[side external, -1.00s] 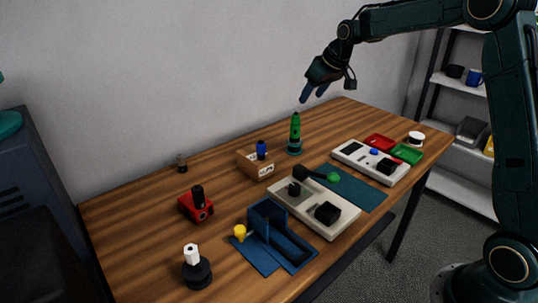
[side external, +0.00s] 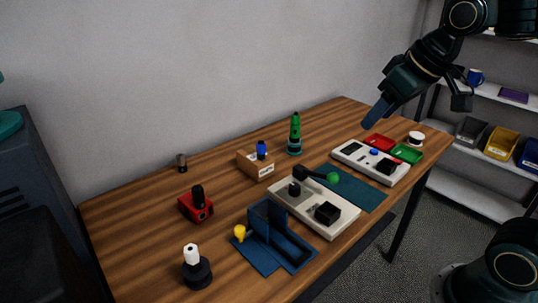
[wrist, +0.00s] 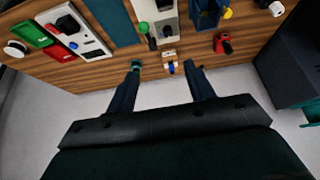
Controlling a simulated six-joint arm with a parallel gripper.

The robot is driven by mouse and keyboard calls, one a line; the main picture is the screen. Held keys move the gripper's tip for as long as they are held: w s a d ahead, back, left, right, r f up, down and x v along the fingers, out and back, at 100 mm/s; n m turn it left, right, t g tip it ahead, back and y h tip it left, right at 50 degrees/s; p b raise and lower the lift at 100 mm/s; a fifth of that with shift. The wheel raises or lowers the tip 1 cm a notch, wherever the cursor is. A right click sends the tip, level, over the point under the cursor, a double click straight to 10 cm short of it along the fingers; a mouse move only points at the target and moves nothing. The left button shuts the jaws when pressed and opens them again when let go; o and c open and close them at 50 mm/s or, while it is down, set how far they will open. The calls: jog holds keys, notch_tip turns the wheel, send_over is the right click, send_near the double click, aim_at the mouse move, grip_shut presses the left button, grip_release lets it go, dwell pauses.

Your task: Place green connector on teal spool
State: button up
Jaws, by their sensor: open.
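The green connector (side external: 295,127) stands upright on the teal spool (side external: 295,151) near the back of the table, its dark tip up. My gripper (side external: 372,121) is in the air to the right of them, pointing down and left, clear of the connector and empty. In the wrist view my gripper (wrist: 164,73) has its two fingers wide apart with nothing between them at the tips. A green and teal shape, the connector and spool (wrist: 136,65), shows there beside the left fingertip.
A cardboard box with a blue-topped piece (side external: 256,164) stands left of the spool. A grey fixture (side external: 330,212), blue holder (side external: 275,235), red block (side external: 196,207), black spool (side external: 197,273), button panel (side external: 370,160) and red and green trays (side external: 407,154) occupy the table.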

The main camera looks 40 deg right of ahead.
jog(key=s+a+f, duration=0.1)
jog(key=s+f, duration=0.3)
jog(key=s, duration=0.7)
jog(key=shift+a, duration=0.35)
jog(key=shift+f, duration=0.1)
